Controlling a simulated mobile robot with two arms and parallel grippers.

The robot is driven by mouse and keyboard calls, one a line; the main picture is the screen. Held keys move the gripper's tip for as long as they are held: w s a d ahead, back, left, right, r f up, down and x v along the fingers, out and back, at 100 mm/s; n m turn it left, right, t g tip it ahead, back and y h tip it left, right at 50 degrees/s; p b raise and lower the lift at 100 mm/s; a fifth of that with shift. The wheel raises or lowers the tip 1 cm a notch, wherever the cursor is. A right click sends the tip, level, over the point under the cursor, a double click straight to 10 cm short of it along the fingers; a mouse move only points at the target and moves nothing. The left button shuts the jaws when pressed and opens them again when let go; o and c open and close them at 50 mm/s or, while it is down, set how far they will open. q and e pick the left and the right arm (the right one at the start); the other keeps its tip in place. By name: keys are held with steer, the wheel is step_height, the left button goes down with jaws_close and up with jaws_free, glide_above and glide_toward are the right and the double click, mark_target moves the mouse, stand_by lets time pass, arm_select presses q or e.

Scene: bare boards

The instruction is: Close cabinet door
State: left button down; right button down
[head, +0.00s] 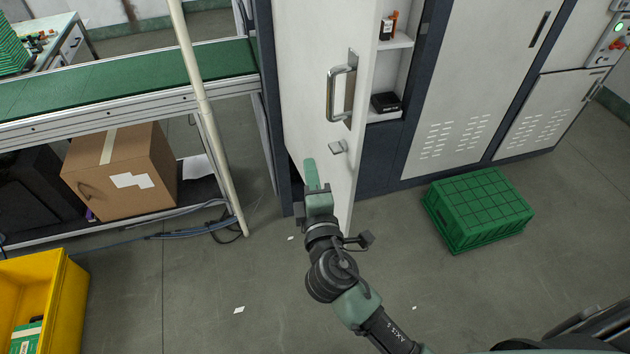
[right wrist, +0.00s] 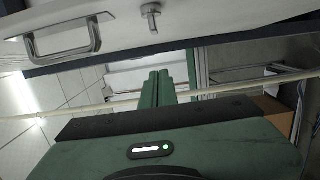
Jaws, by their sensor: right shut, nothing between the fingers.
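The white cabinet door (head: 305,70) stands swung open, with a metal handle (head: 331,95) and a small latch knob (head: 337,147) on its face. Shelves of the cabinet (head: 392,75) show to the right of the door's edge. My right gripper (head: 310,163) is shut and empty, in front of the door's lower part, below and left of the handle. In the right wrist view the shut fingers (right wrist: 158,85) are just off the door (right wrist: 190,20), which spans the top with its handle (right wrist: 65,42). Whether they touch it cannot be told. My left gripper is not in view.
A green crate (head: 478,210) lies on the floor to the right. A conveyor (head: 130,80) with a cardboard box (head: 120,170) beneath stands left, beside a pale pole (head: 205,110). A yellow bin (head: 70,300) is at bottom left. The floor between is mostly clear.

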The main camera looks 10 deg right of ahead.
steer(key=w+d+p, duration=0.1)
steer(key=d, duration=0.1)
steer(key=w+d+p, duration=0.1)
steer(key=w+d, duration=0.1)
steer(key=shift+d, duration=0.1)
stand_by(0.3)
